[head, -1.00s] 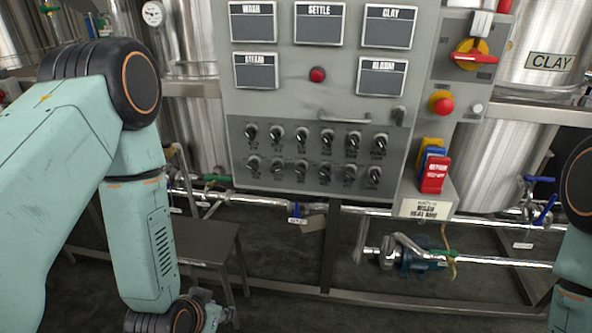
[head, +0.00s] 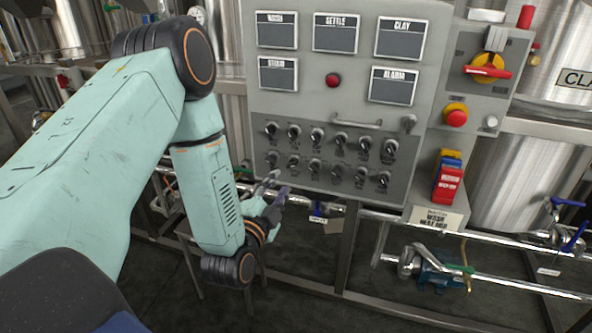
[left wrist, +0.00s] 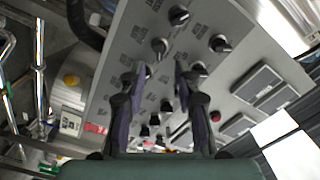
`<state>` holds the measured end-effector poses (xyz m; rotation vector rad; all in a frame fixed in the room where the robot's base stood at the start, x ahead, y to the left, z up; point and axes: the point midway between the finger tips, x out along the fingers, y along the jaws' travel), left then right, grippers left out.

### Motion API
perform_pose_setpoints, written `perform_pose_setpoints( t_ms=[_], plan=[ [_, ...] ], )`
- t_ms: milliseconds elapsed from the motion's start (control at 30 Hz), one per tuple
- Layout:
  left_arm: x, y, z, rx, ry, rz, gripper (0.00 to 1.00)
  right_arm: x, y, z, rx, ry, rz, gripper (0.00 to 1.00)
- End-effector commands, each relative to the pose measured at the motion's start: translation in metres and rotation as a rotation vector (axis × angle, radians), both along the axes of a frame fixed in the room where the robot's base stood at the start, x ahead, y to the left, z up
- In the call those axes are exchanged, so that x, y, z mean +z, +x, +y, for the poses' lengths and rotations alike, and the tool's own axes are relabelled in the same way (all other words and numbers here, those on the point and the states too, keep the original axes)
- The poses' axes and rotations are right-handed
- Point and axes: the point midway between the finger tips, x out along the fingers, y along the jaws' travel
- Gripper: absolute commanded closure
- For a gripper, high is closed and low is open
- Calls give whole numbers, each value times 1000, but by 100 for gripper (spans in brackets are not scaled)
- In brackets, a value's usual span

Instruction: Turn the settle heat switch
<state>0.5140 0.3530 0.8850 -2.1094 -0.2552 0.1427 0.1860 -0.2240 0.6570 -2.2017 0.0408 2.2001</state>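Two rows of small black rotary switches (head: 341,139) sit on the dark lower strip of the grey control panel (head: 350,100). Their small labels are too blurred for me to tell which is the settle heat switch. My left gripper (head: 281,182) is just below and in front of the left end of the lower row. In the left wrist view it (left wrist: 162,72) is open, its two fingers apart and pointing at the strip, with several switches (left wrist: 160,46) beyond and between them. Nothing is held. My right gripper is not in view.
A red button (head: 333,80) and a metal handle (head: 357,123) stand out above the switches. A red-and-yellow rotary handle (head: 487,70) and an emergency button (head: 455,116) are to the right. Pipes and a pump (head: 438,272) run below the panel.

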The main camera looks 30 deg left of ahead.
Motion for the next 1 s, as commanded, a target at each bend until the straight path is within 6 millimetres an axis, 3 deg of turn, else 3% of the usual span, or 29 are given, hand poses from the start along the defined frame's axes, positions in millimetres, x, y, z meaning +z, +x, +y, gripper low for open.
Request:
perform_pose_setpoints(
  t_ms=[167, 600, 1000],
  plan=[
    [0, 9, 4, 0, 25, 2, 68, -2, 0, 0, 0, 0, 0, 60],
    [0, 68, 13, -6, 23, 3, 68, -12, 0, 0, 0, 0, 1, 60],
    [0, 75, 13, -5, 21, 6, 69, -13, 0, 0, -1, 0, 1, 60]
  ],
)
